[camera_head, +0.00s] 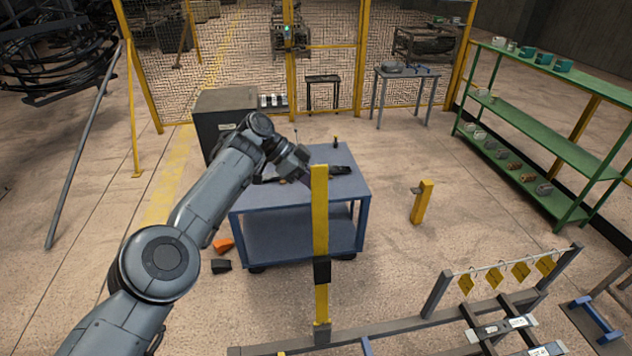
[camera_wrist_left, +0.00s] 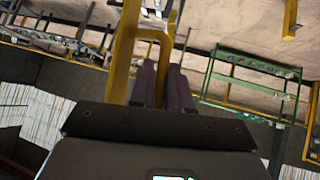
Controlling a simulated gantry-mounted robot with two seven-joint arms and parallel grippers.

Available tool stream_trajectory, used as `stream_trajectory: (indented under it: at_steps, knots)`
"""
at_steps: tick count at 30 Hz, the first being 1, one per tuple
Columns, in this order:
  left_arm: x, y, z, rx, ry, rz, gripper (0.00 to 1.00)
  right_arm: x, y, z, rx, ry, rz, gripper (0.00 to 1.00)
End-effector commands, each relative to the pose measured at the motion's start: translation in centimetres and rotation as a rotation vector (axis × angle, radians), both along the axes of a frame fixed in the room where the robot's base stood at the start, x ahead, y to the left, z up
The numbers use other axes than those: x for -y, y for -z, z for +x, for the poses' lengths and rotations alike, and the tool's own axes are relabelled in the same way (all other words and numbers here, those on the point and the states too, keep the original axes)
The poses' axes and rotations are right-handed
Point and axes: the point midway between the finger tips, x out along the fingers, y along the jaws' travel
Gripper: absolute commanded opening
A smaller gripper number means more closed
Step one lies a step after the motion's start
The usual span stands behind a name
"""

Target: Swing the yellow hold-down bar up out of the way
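The yellow hold-down bar (camera_head: 320,215) appears as a long upright strip in the head view, with a dark band low on it and its foot at the dark rack frame (camera_head: 390,330). My left gripper (camera_head: 305,172) is at the bar's upper end, partly hidden by it. In the left wrist view, the bar (camera_wrist_left: 122,60) has a bent yellow handle that runs down between the two dark fingers of my left gripper (camera_wrist_left: 164,85). The fingers look closed on the handle, with yellow filling the narrow gap. My right gripper is not in view.
A blue cart (camera_head: 290,235) with dark tools on top stands behind the bar. Yellow tags (camera_head: 520,275) hang on a rail at the lower right. A short yellow post (camera_head: 421,202) and a green shelf (camera_head: 530,130) stand to the right. Open floor lies between them.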

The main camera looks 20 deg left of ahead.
Motion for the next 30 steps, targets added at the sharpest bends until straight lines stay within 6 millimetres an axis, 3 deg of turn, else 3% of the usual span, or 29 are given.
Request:
stream_trajectory:
  at_steps: [4,17,22,26,30]
  knots:
    - [0.0,0.3,-0.1,-0.005,0.001,0.001,0.36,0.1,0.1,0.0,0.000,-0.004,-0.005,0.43]
    - [-0.5,-0.3,0.0,0.000,-0.001,0.000,0.36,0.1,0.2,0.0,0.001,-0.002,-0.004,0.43]
    - [-2.1,-1.7,-0.2,0.002,-0.002,0.000,0.36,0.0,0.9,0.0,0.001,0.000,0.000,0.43]
    - [-4.0,-3.9,-0.4,0.000,-0.003,0.002,0.36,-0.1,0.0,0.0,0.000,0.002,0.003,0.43]
    - [-5.4,-5.8,-0.6,-0.004,-0.002,0.000,0.36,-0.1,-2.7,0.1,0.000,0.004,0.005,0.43]
